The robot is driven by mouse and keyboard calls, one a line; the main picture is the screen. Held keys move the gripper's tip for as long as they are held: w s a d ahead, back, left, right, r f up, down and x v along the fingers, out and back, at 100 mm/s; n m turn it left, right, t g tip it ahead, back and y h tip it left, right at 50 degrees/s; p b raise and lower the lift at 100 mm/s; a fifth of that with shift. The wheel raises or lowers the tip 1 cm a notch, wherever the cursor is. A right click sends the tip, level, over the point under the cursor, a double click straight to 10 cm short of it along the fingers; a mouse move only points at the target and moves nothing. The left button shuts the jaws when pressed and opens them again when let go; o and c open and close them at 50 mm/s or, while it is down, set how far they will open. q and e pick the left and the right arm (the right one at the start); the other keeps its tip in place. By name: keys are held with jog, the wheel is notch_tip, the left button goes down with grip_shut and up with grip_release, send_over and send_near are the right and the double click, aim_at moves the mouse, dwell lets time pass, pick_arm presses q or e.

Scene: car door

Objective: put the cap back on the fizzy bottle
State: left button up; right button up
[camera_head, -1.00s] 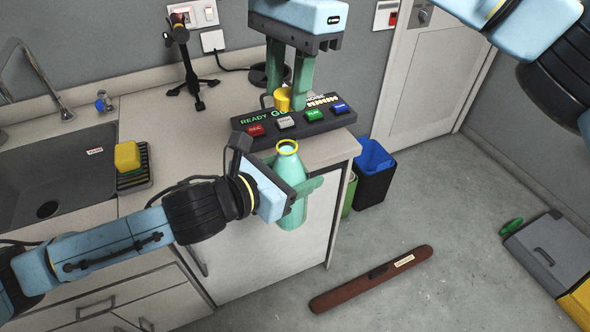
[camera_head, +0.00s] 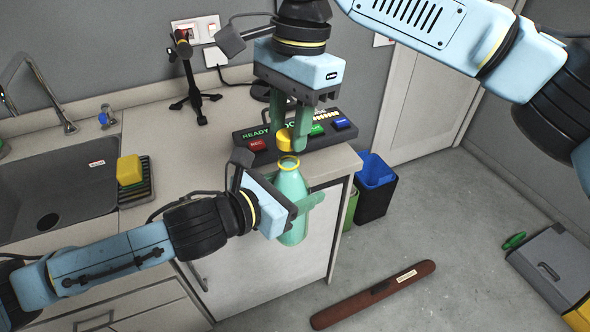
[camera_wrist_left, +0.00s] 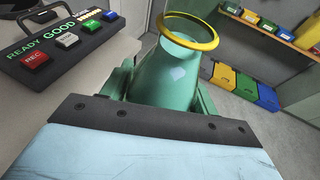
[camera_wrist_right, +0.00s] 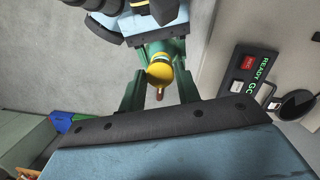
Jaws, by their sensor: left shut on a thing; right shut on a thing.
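A green bottle (camera_head: 291,205) with a yellow ring at its mouth is upright in my left gripper (camera_head: 297,207), held in front of the counter edge. In the left wrist view the bottle (camera_wrist_left: 165,85) shows its open, uncapped mouth inside the yellow ring. My right gripper (camera_head: 293,140) points down and is shut on the yellow cap (camera_head: 284,139), just above the bottle's mouth and apart from it. In the right wrist view the cap (camera_wrist_right: 159,69) sits between the fingers, with the bottle partly hidden behind it.
A button panel (camera_head: 257,145) lies on the counter behind the grippers. A black tripod (camera_head: 190,75) and a sink (camera_head: 55,180) with a yellow sponge (camera_head: 129,169) are to the left. Bins (camera_head: 374,190) and a long brown case (camera_head: 372,295) are on the floor.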

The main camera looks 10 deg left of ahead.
aim_at(291, 134)
pick_arm(q)
jog(key=shift+r, duration=0.1)
dwell(0.3)
pick_arm(e)
jog(key=shift+f, duration=0.95)
jog(key=shift+f, duration=0.55)
pick_arm(q)
grip_shut()
pick_arm(e)
jog(key=m, duration=0.5)
jog(key=shift+s+t, duration=0.1)
jog(key=shift+t, duration=0.2)
jog(key=m, duration=0.5)
jog(key=shift+t+y, duration=0.3)
jog(key=shift+t, duration=0.1)
jog(key=o, duration=1)
